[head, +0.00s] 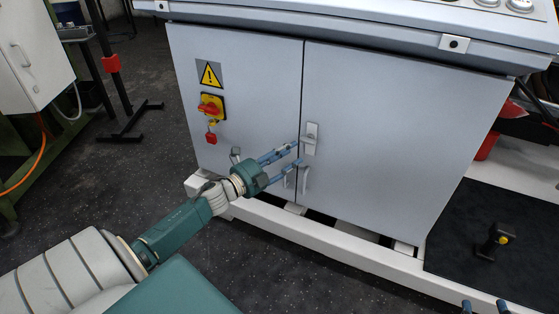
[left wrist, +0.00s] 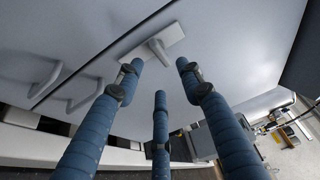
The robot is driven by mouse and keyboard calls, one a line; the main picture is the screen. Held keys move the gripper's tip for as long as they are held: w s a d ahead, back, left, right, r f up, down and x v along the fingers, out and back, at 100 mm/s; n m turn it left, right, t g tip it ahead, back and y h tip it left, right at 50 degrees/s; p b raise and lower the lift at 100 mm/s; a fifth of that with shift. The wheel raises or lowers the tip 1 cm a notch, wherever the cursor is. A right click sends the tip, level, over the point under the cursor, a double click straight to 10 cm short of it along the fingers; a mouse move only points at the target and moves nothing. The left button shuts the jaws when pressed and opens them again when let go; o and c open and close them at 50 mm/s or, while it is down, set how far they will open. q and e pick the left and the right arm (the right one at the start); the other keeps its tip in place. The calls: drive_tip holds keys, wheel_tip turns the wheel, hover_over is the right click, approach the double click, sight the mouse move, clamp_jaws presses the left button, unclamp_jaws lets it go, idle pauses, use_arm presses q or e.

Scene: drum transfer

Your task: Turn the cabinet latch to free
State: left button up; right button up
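The cabinet latch (head: 311,138) is a small light-grey plate with a lever, on the right door beside the seam between the two doors. In the left wrist view the latch lever (left wrist: 158,47) sticks out from its plate, just beyond my fingertips. My left gripper (head: 297,155) is open and empty at the latch. Its blue fingers are spread, with the lever's end lying between the two upper tips; I cannot tell whether they touch it. Only blue fingertips of my right gripper (head: 485,306) show at the bottom edge of the head view, apart, away from the cabinet.
Two door handles (head: 304,181) sit just below the latch, close to my lower finger. A red-and-yellow switch (head: 210,107) is on the left door. A white base rail (head: 330,240) runs below the cabinet.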

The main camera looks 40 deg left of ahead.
use_arm(q)
drive_tip(key=shift+s+a, duration=0.15)
drive_tip(key=shift+s, duration=0.95)
drive_tip(key=shift+s+a, duration=0.15)
drive_tip(key=shift+s, duration=0.95)
